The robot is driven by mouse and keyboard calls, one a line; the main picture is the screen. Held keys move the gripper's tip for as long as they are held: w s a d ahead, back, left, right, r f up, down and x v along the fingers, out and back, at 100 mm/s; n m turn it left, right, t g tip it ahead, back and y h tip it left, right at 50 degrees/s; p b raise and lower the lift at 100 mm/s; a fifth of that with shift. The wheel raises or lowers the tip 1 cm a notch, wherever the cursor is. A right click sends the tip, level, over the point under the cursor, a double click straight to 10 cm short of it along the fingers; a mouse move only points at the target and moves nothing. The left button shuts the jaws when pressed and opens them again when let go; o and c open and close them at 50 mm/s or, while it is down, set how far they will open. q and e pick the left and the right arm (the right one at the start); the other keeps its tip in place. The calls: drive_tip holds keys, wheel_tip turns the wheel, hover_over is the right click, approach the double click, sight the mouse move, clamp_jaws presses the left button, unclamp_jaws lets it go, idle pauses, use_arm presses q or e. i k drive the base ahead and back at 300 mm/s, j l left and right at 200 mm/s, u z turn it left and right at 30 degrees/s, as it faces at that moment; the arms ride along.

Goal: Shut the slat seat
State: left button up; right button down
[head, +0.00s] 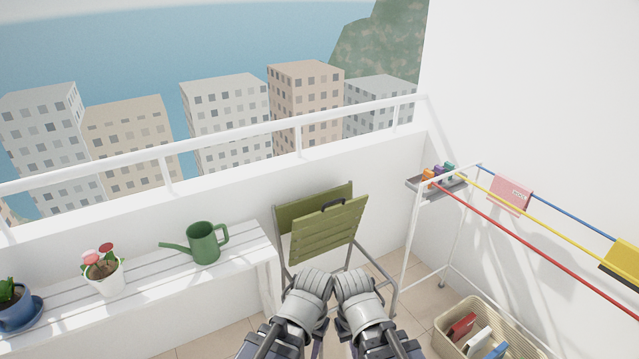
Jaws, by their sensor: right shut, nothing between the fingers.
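A folding chair with olive-green slats on a grey metal frame stands against the balcony wall. Its slat seat (325,235) is tipped up steeply in front of the green backrest (292,210), with a gap between them at the top. A black handle (333,204) sits on the seat's upper edge. My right gripper (350,278) is shut and empty, below and in front of the seat. My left gripper (318,278) is close beside it on the left; its fingers are hard to make out. Both appear apart from the seat, and the arms hide the chair's lower front.
A white slatted bench (150,270) on the left holds a green watering can (205,243) and potted flowers (103,270). A drying rack (412,235) with coloured rails stands right, above a wicker basket (447,342). Some tiled floor (398,262) is clear between chair and rack.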

sight(321, 232)
drive_tip(key=i+l+u, duration=1.05)
drive_tip(key=l, duration=0.35)
drive_tip(key=i, duration=0.1)
